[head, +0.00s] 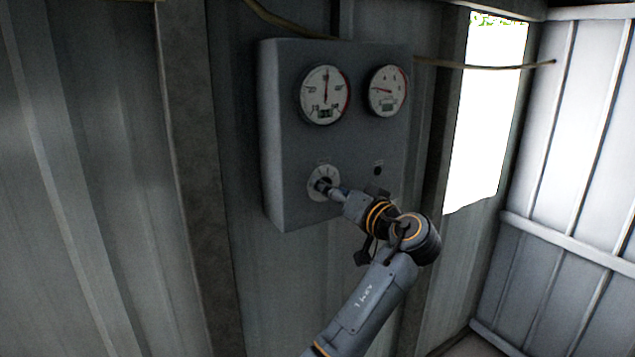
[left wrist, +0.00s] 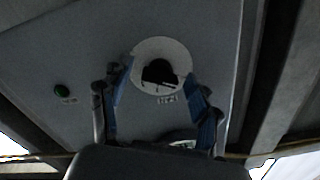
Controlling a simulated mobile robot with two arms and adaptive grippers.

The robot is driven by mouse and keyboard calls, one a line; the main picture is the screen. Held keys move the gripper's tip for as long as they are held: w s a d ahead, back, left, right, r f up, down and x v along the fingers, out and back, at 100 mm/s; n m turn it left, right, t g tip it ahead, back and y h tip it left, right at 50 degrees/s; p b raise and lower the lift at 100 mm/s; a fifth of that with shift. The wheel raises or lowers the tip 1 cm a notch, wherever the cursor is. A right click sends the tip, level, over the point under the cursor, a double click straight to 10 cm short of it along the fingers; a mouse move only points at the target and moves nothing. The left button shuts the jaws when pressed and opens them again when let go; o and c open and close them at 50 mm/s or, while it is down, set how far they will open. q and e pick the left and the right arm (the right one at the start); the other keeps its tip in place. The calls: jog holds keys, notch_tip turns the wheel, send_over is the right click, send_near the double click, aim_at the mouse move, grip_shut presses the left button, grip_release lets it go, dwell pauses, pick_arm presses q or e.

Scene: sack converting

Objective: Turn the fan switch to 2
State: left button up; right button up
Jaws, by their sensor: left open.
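The fan switch is a black knob (head: 323,184) on a round white dial plate (head: 316,191), low on the left of a grey control box (head: 285,150). In the left wrist view the knob (left wrist: 158,72) sits in front of its white plate (left wrist: 150,47), whose small markings I cannot read surely. My left gripper (head: 332,189) is at the switch. In the left wrist view its blue-padded fingers (left wrist: 160,86) are apart, one on each side of the knob; I cannot tell whether they touch it. Which position the knob points to is unclear. My right gripper is not in view.
Two round gauges (head: 324,95) (head: 388,91) sit on the box above the switch. Corrugated metal walls (head: 100,200) surround the box, with a bright opening (head: 485,110) at the right.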

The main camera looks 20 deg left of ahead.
pick_arm(q)
jog(key=shift+r, duration=0.15)
jog(key=c, duration=1.2)
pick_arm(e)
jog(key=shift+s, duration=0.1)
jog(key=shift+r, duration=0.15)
pick_arm(q)
jog(key=shift+r+m+p, duration=0.1)
jog(key=shift+m+p, duration=6.05)
jog(key=shift+m, duration=1.75)
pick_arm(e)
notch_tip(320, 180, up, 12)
